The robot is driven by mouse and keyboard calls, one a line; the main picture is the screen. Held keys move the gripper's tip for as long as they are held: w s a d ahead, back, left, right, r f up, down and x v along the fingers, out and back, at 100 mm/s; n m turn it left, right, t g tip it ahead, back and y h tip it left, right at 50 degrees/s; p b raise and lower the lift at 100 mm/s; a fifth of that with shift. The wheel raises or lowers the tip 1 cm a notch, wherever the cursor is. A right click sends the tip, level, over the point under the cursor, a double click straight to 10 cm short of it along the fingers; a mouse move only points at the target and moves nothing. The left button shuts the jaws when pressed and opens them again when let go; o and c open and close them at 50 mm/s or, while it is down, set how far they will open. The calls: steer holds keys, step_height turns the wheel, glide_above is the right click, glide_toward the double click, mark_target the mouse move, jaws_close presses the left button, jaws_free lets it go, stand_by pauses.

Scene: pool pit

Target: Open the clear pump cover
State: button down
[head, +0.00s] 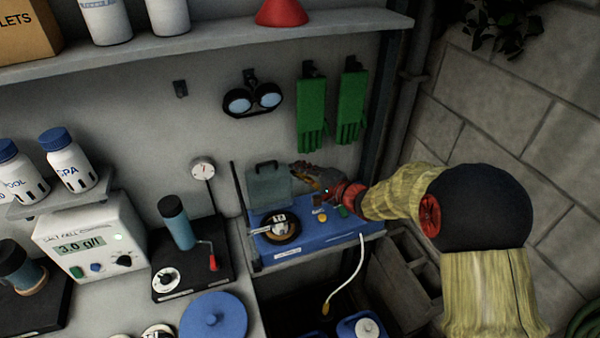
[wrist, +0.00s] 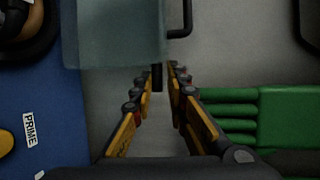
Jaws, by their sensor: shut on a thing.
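The clear pump cover (head: 268,190) is a greenish see-through panel with a dark handle on its top edge. It stands raised and roughly upright at the back of the blue pump unit (head: 330,232). In the wrist view the cover (wrist: 112,35) fills the upper left, with its handle (wrist: 186,18) to the right. My gripper (head: 294,171) is at the cover's right side. In the wrist view my gripper (wrist: 158,78) is shut at the cover's near edge, with a narrow dark piece between the fingertips. The exact contact is hard to see.
A round black fitting (head: 281,228) sits on the blue unit below the cover. Green gloves (head: 312,118) and goggles (head: 252,101) hang on the wall behind. A hand pump (head: 178,222) stands left, and a white cable (head: 345,275) hangs in front.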

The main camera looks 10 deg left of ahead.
steer(key=shift+s+d+f, duration=0.1)
steer(key=shift+s+f, duration=0.1)
steer(key=shift+f, duration=0.45)
steer(key=s+b, duration=0.1)
steer(key=b, duration=0.4)
steer(key=s+d+t+y+b, duration=0.1)
steer(key=b, duration=0.5)
steer(key=shift+s+f+n, duration=0.2)
steer(key=shift+n, duration=0.1)
steer(key=c, duration=2.2)
jaws_free()
steer(key=o, duration=0.3)
steer(key=shift+w+r, duration=0.15)
steer(key=shift+r, duration=0.15)
